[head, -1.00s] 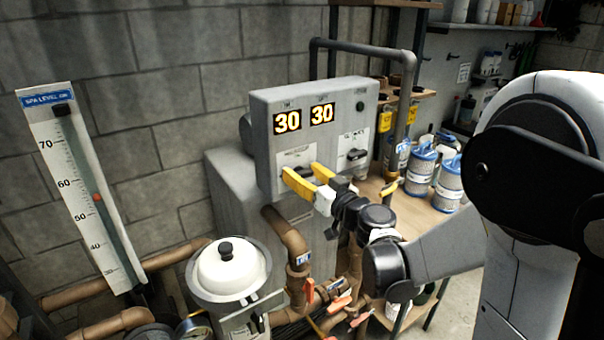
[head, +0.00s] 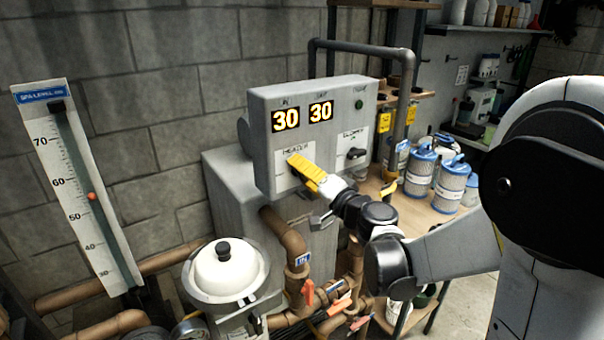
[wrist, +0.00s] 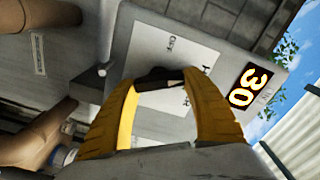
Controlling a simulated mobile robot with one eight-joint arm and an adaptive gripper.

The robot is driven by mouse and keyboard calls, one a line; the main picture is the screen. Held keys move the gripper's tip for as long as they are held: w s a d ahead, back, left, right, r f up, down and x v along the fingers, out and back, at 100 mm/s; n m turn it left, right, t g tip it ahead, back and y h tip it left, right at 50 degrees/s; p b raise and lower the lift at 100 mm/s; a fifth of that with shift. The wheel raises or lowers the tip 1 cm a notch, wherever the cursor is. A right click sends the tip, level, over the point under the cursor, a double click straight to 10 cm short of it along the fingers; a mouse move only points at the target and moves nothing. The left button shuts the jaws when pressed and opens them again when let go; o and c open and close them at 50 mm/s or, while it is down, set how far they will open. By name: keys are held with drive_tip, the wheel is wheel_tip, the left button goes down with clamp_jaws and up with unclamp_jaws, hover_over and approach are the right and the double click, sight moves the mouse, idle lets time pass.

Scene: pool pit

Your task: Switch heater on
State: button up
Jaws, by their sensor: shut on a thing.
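My yellow-fingered gripper (head: 297,163) is at this label and hides the knob there in the head view. In the wrist view, my gripper (wrist: 162,82) is shut on the black heater knob (wrist: 158,78), one finger on each side. A second black knob (head: 355,153) sits on the right label, apart from my gripper.
Brown pipes (head: 285,238) with orange-handled valves run below the box. A white-lidded round vessel (head: 225,270) stands at the lower left, and a spa level gauge (head: 75,190) is at the far left. Blue-lidded tubs (head: 450,185) stand on a wooden shelf at the right.

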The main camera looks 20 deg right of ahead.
drive_tip(key=m, duration=0.5)
drive_tip(key=shift+f+m+b, duration=0.15)
drive_tip(key=shift+m+b, duration=0.2)
drive_tip(key=shift+m, duration=0.05)
idle(0.3)
drive_tip(key=o, duration=1.2)
